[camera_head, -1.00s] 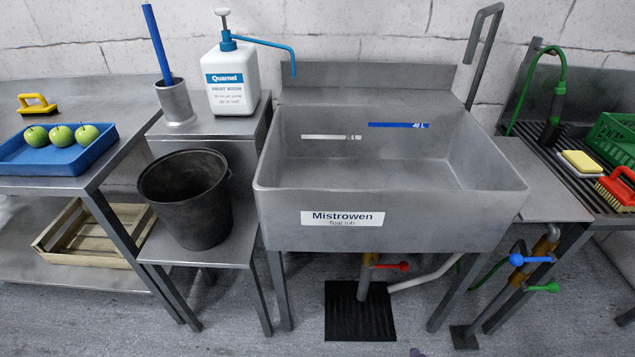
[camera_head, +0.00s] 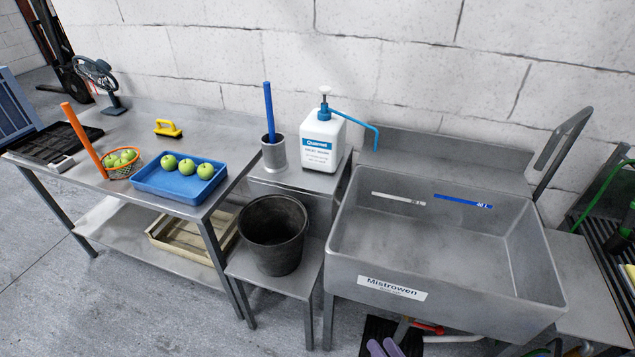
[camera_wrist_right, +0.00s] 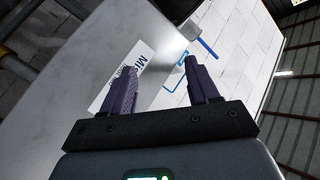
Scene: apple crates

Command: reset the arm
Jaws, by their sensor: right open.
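My right gripper (camera_head: 385,347) shows only by its purple fingertips at the bottom edge of the head view, in front of the grey sink tub (camera_head: 460,316) labelled Mistrowen. In the right wrist view the right gripper (camera_wrist_right: 160,82) has its two fingers spread apart with nothing between them. The tub's front wall and its white label (camera_wrist_right: 122,75) lie beyond the fingers there. My left gripper is not in view.
A black bucket (camera_head: 273,235) and a white pump bottle (camera_head: 321,145) stand between bench and tub.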

